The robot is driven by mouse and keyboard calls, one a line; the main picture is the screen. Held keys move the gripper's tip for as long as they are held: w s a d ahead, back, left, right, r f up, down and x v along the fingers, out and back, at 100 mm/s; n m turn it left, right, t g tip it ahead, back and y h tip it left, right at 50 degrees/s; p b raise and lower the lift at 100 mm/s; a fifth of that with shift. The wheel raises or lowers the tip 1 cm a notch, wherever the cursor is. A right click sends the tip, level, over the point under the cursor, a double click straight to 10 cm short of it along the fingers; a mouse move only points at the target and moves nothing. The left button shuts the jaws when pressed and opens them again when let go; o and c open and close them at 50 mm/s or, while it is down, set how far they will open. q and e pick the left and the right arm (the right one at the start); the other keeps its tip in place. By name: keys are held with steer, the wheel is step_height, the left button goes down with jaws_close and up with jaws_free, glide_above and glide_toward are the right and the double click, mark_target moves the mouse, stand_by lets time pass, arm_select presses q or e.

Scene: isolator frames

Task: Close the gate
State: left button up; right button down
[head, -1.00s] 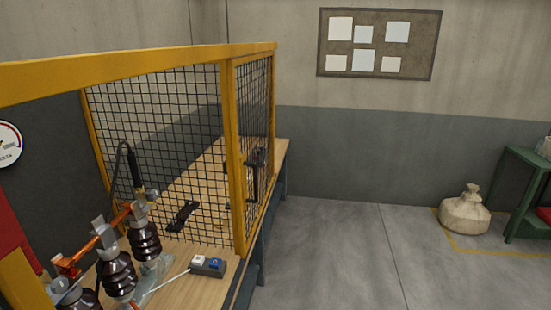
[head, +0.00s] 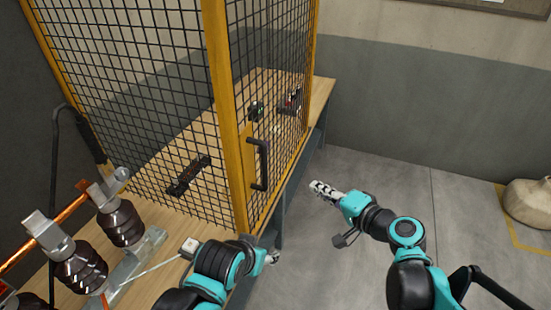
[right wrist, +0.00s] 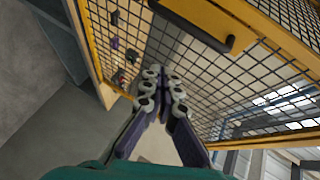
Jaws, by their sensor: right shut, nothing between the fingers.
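The gate is a yellow-framed black mesh panel (head: 249,148) on the right side of the cage in the head view. Its black bar handle (head: 259,165) sits near the front corner post. I cannot tell whether the gate is fully shut. My right gripper (head: 323,189) is shut and empty, to the right of the handle and apart from it. In the right wrist view the closed fingers (right wrist: 163,78) point toward the mesh, with the handle (right wrist: 195,25) above them. My left gripper (head: 272,257) is low, below the handle; its fingers are small and partly hidden.
A wooden bench (head: 322,95) carries the cage. A beige sack (head: 528,207) lies on the floor at right. The floor between is clear.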

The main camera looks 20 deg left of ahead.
steer(key=w+a+r+m+t+y+b, duration=0.1)
steer(key=w+a+r+m+y+b, duration=0.15)
steer(key=w+a, duration=0.95)
steer(key=s+a+b, duration=0.1)
steer(key=s+a, duration=0.1)
steer(key=s, duration=0.4)
steer(key=shift+s+y, duration=0.3)
steer(key=shift+y, duration=0.05)
steer(key=shift+s, duration=0.1)
